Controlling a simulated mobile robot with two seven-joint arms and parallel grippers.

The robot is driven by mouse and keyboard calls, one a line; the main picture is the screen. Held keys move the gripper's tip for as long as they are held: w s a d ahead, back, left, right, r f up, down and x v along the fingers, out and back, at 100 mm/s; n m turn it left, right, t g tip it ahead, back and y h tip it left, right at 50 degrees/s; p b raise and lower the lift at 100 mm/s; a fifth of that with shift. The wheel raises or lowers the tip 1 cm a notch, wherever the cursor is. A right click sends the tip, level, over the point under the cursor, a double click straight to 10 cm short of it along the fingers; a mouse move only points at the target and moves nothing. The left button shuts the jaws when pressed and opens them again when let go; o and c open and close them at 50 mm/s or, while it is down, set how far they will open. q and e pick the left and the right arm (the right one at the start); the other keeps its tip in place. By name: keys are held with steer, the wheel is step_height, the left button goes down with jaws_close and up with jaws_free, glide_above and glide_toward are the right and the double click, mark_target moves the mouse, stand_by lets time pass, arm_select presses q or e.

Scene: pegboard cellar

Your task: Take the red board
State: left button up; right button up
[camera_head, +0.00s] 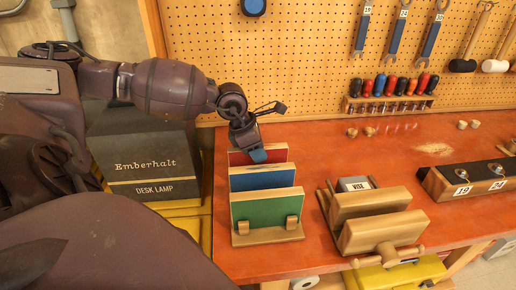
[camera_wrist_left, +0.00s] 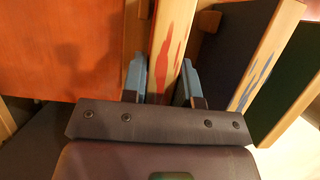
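The red board (camera_head: 240,158) stands upright at the back of a wooden rack (camera_head: 268,236), behind the blue board (camera_head: 262,178) and the green board (camera_head: 265,208). My left gripper (camera_head: 257,154) is at the top edge of the red board. In the left wrist view its blue-tipped fingers (camera_wrist_left: 161,80) lie one on each side of the red board's pale, red-streaked edge (camera_wrist_left: 171,35) and appear closed against it. The board's lower part is hidden in the head view. My right gripper is not in view.
A wooden vise (camera_head: 372,205) stands right of the rack. A desk lamp box (camera_head: 146,166) is at the left. A screwdriver holder (camera_head: 388,103) stands along the pegboard (camera_head: 300,60).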

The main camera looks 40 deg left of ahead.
arm_select(q)
jaws_close()
